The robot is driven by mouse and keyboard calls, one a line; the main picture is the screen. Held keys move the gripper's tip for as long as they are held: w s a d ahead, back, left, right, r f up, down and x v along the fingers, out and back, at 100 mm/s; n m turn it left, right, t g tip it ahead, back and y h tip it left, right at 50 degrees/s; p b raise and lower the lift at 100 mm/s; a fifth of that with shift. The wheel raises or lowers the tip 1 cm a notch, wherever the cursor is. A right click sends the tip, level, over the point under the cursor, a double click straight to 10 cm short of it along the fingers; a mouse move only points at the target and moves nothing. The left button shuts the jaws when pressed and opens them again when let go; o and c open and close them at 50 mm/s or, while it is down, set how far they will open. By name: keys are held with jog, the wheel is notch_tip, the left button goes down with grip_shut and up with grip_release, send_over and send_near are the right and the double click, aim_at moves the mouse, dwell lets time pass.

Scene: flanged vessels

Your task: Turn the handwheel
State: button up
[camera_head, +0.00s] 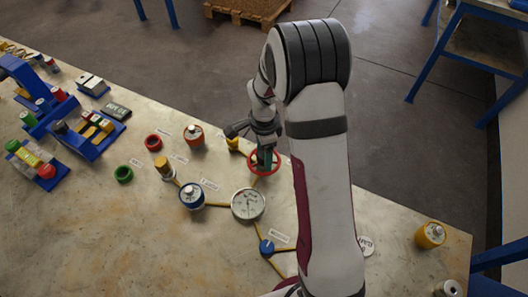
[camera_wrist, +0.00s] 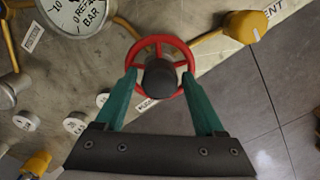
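The red handwheel (camera_head: 251,168) lies on the table near its far edge, partly hidden by my gripper (camera_head: 265,157) in the head view. In the wrist view, the handwheel (camera_wrist: 160,40) shows as a red rim with spokes and a dark round hub. My gripper (camera_wrist: 160,77) has two teal fingers spread apart, one on each side of the hub. Their tips overlap the left and right parts of the rim in the picture. Whether they touch the wheel cannot be told. Nothing is clamped between them.
A round pressure gauge (camera_head: 248,204) stands close to the wheel, joined by yellow pipes. A blue-based vessel (camera_head: 191,195), a red-based vessel (camera_head: 194,136) and a yellow part (camera_head: 233,144) are nearby. Blue racks (camera_head: 88,130) fill the left side. The table's front left is clear.

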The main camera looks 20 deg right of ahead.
jog(key=shift+o, duration=0.4)
jog(key=shift+r, duration=0.1)
notch_tip(320, 180, up, 16)
jog(key=shift+f, duration=0.2)
jog(key=s+a+n, duration=0.2)
jog(key=s+n, duration=0.2)
jog(key=s, duration=0.4)
jog(key=s+a+r+n+y, duration=0.1)
jog(key=s+a+n, duration=0.2)
jog(key=s, duration=0.6)
jog(key=s+a+n, duration=0.2)
jog(key=s+n, duration=0.3)
jog(key=s, duration=0.4)
jog(key=shift+s+a+r+n+y, duration=0.2)
jog(key=shift+s+r+n+y, duration=0.1)
jog(key=shift+r+y, duration=0.1)
jog(key=shift+o, duration=0.2)
jog(key=shift+w, duration=0.1)
dwell(1.0)
